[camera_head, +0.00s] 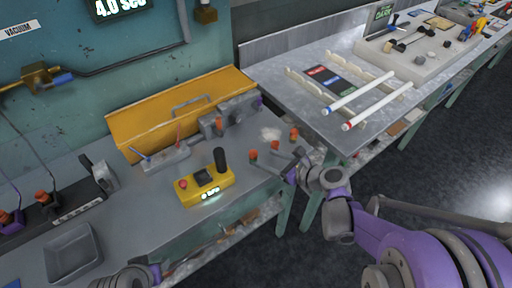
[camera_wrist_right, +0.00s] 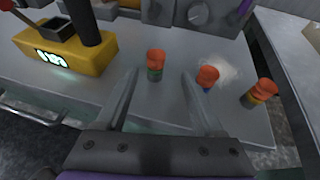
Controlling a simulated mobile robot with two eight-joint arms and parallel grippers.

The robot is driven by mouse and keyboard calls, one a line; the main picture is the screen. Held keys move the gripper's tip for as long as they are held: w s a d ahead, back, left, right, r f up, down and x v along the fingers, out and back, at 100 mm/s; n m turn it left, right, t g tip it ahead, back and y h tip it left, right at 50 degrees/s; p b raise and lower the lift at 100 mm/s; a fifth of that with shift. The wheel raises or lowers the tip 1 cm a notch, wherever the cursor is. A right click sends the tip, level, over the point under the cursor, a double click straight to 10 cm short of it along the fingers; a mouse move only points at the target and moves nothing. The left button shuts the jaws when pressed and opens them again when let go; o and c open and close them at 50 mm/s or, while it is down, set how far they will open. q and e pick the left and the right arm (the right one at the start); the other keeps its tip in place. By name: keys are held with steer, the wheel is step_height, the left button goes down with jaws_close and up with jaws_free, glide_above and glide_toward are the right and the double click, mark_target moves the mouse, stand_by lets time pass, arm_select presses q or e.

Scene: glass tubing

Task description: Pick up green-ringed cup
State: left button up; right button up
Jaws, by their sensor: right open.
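The green-ringed cup (camera_wrist_right: 155,65) has an orange top and a green band low down. It stands upright on the grey bench and also shows in the head view (camera_head: 253,155). My right gripper (camera_wrist_right: 160,74) is open and empty. In the wrist view its two fingers point toward the cup, which appears between the fingertips; I cannot tell whether it is within their reach. The gripper also shows in the head view (camera_head: 276,160), at the bench's right end. Part of my left gripper (camera_head: 125,276) shows at the bottom; its jaws are not clear.
A blue-ringed cup (camera_wrist_right: 207,79) stands close to the right finger. A yellow-ringed cup (camera_wrist_right: 264,93) is farther right, near the bench edge. A yellow control box (camera_head: 205,185) with a black post stands to the left. A grey tray (camera_head: 97,241) sits at front left.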

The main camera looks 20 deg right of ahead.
mark_target(247, 157)
steer(key=x, duration=0.3)
steer(key=shift+a+f, duration=0.1)
steer(key=shift+a, duration=0.3)
steer(key=shift+r+x, duration=0.15)
steer(key=shift+x, duration=1.45)
steer(key=shift+r+x, duration=0.1)
steer(key=shift+x, duration=1.5)
jaws_close()
